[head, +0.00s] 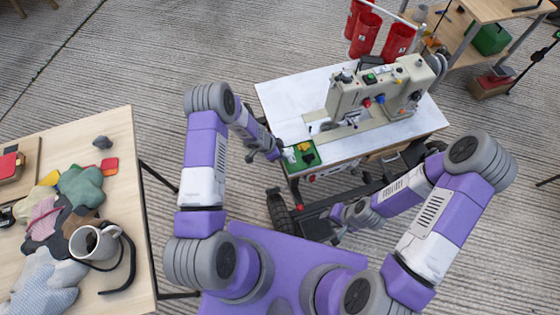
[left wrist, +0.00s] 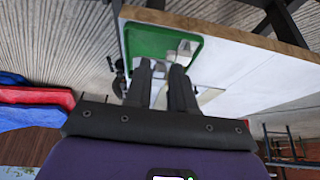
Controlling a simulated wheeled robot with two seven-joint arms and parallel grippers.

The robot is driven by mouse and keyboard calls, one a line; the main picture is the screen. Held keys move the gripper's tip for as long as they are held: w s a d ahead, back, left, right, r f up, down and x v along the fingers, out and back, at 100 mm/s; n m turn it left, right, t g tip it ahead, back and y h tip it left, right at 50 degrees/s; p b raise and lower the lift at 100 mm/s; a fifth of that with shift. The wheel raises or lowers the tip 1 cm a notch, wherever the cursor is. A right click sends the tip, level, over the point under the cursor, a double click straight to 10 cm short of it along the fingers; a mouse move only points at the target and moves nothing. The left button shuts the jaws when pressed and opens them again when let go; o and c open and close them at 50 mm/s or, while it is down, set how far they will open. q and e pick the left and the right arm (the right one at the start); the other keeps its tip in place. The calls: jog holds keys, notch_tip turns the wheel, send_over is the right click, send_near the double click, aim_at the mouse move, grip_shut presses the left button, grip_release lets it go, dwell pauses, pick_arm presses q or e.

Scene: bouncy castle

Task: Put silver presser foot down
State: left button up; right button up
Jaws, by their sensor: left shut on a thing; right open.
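My left gripper (head: 281,153) is over the left front corner of the white sewing table, beside a small green tray (head: 292,166). In the left wrist view its two dark fingers (left wrist: 160,68) reach over the edge of the tray (left wrist: 140,40). They are shut on a small silver piece, which I take for the presser foot; it is mostly hidden between them. A pale shape (left wrist: 184,50) shows in the tray just past the fingertips. My right gripper (head: 338,222) is open and low in front of the table, away from the tray.
A beige sewing machine (head: 375,92) stands on the white table (head: 290,95). The white tabletop left of the machine is clear.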

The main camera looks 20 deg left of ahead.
pick_arm(q)
notch_tip(320, 180, down, 5)
jog(key=shift+r+b, duration=0.2)
jog(key=shift+b, duration=0.85)
jog(key=shift+r, duration=0.1)
jog(key=o, duration=0.8)
jog(key=p+v, duration=0.5)
jog(key=v, duration=0.7)
jog(key=s+d+r+n, duration=0.1)
jog(key=s+d+n, duration=0.2)
jog(key=s, duration=0.3)
jog(key=s+d+r+n+g, duration=0.1)
jog(key=s+d+n, duration=0.2)
jog(key=s+n, duration=0.3)
jog(key=s+d+r+n+g, duration=0.1)
jog(key=s+d+n, duration=0.1)
jog(key=s+n, duration=0.2)
jog(key=shift+s+d+r+n, duration=0.1)
jog(key=shift+s+d+n, duration=0.1)
jog(key=shift+s, duration=0.65)
jog(key=shift+s+d+r+n, duration=0.1)
jog(key=shift+s+d+n, duration=0.1)
jog(key=shift+s, duration=0.65)
